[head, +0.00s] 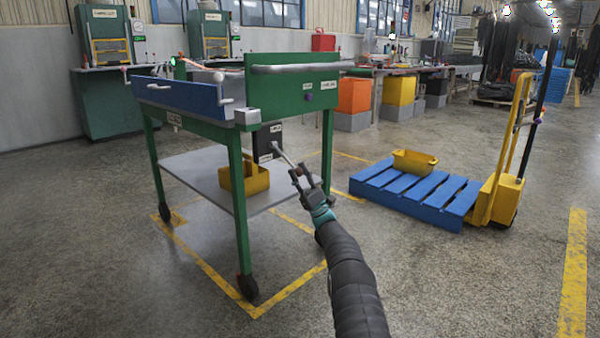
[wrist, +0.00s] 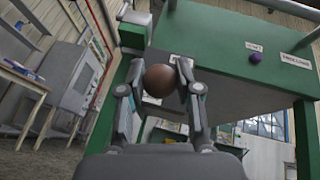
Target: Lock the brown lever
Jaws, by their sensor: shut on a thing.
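The brown lever shows in the wrist view as a round brown knob (wrist: 160,80) between my two fingers. In the head view its pale metal rod (head: 283,155) slants down and right from a black box (head: 268,138) under the green cart's top. My gripper (head: 301,174) is at the rod's outer end, shut on the knob. In the wrist view my gripper (wrist: 158,72) has one finger on each side of the knob. The knob is mostly hidden by the fingers in the head view.
The green cart (head: 240,190) has a blue side panel (head: 185,96), a long grey handle (head: 300,67) and a purple knob (head: 308,98). A yellow bin (head: 258,179) is on its lower shelf. A blue pallet (head: 400,190) stands right; the floor between is clear.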

